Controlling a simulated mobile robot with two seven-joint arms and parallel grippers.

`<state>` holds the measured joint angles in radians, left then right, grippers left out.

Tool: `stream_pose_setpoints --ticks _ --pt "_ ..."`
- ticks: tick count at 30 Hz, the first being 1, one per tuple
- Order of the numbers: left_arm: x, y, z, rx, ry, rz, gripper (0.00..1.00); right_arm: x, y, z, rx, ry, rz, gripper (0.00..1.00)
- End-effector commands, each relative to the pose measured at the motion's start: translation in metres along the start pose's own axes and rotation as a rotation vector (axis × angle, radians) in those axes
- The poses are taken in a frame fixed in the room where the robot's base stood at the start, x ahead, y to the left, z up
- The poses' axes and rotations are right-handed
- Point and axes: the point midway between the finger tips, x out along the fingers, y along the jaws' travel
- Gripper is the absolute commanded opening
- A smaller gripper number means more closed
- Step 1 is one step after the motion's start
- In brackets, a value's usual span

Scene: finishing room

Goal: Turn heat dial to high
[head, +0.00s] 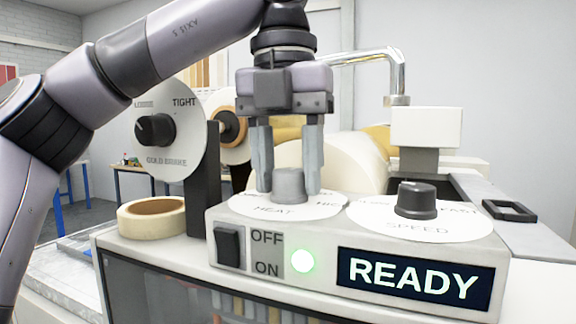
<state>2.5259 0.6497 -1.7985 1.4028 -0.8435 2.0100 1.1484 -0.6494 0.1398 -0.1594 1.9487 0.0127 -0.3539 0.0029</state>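The heat dial is a white disc (240,207) with a grey knob (289,188), on top of the control box. The word HEAT shows at its front, and part of the word HIGH shows at its right. My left gripper (289,185) points straight down over it. The knob's pointer mark cannot be made out, and the left part of the scale is hidden behind the fingers. My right gripper is not in view.
The speed dial (415,201) stands close on the right. The box front has an OFF/ON switch (230,247), a lit green lamp (302,260) and a READY display (415,279). A gold brake dial (153,130) and a tape roll (152,217) are at the left. A bent metal pipe (398,70) is behind.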

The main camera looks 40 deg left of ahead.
Motion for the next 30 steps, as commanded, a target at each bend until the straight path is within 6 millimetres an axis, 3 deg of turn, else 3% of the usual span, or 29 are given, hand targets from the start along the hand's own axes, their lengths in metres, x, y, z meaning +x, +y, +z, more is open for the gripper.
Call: stream_pose_setpoints --ticks 1,3,17,30 --pt "-0.0001 0.0000 0.0000 0.000 0.000 0.000 0.29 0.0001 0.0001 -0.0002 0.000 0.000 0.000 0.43" --pt "-0.0001 0.0000 0.0000 0.000 0.000 0.000 0.08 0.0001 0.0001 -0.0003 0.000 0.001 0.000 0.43" --pt "-0.0002 -0.0001 0.0001 0.089 0.005 -0.001 0.09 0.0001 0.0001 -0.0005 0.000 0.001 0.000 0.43" --pt "-0.0003 -0.0002 0.0004 0.460 0.019 -0.002 0.09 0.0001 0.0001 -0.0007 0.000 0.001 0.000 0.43"
